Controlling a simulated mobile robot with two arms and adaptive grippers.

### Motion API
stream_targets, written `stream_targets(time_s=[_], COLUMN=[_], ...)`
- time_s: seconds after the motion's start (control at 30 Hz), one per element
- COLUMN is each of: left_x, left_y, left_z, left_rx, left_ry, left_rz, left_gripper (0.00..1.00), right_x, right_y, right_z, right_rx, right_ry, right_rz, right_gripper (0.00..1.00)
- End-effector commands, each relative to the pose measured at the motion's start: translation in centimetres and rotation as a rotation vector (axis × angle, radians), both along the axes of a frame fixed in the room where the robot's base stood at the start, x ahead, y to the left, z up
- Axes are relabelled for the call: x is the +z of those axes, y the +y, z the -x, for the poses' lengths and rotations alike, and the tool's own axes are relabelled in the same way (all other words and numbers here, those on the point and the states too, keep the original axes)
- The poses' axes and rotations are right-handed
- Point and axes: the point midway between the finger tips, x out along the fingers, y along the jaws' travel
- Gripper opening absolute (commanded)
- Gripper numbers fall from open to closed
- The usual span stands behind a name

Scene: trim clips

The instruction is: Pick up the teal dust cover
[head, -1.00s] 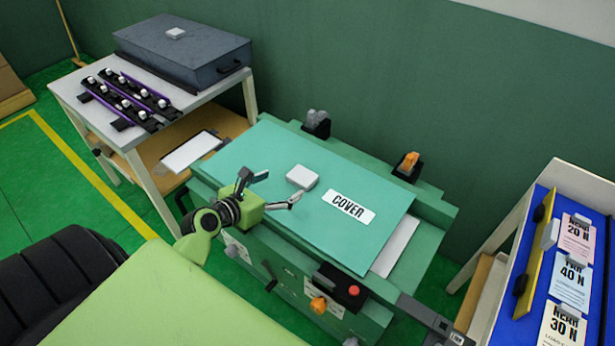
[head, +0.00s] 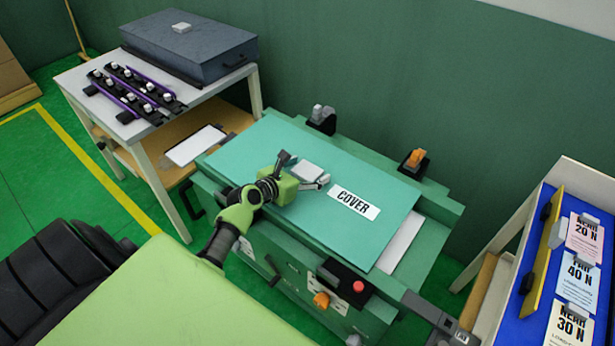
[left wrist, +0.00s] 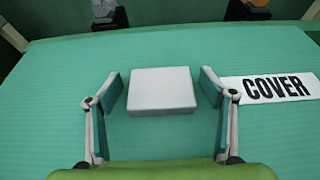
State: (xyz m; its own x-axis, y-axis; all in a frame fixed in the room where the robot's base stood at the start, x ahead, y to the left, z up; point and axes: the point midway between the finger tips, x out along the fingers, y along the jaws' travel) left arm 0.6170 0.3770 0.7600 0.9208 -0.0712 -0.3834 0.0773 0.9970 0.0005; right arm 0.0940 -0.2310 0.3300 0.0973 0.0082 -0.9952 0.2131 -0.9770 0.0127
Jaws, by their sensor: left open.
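The teal dust cover (head: 390,235) lies flat on top of the green machine and carries a white label (head: 354,203) reading COVER. A white block (head: 307,171) sits on the cover, left of the label; it also shows in the left wrist view (left wrist: 162,88). My left gripper (head: 306,170) is open at the block, which partly hides behind it. In the left wrist view its two fingers (left wrist: 163,92) stand either side of the block, with a gap on each side. The right gripper cannot be made out.
The green machine (head: 431,265) has a red button (head: 358,286) and an orange knob (head: 321,299) in front. Orange (head: 414,160) and grey (head: 321,117) clamps stand behind the cover. A table (head: 208,94) is at the left, a blue board (head: 535,266) at the right.

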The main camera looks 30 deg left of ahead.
Motion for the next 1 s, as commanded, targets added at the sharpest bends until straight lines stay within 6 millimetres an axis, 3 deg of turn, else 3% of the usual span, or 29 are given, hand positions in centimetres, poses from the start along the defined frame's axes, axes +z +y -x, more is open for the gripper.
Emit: stream_targets(time_s=[0.17,0.3,0.37,0.77,1.0], left_x=[0.0,0.0,0.0,0.8,4.1], left_y=[0.0,0.0,0.0,0.0,0.2], left_z=[0.0,0.0,0.0,0.0,0.3], left_rx=[0.000,0.000,0.000,0.000,0.002], left_ry=[0.000,0.000,0.001,-0.003,-0.006], left_rz=[0.000,0.000,0.000,0.000,0.001], left_gripper=[0.72,0.36,0.24,0.24,0.24], right_x=[0.0,0.0,0.0,0.3,1.3], right_y=[-0.3,-0.5,-0.6,-0.6,-0.6], right_z=[0.2,0.5,0.5,0.5,0.5], right_rx=[0.000,-0.001,-0.001,-0.001,-0.001], right_ry=[0.003,0.007,0.008,0.008,0.009], right_rz=[0.004,0.007,0.007,0.008,0.007], right_gripper=[0.00,0.00,0.00,0.00,0.00])
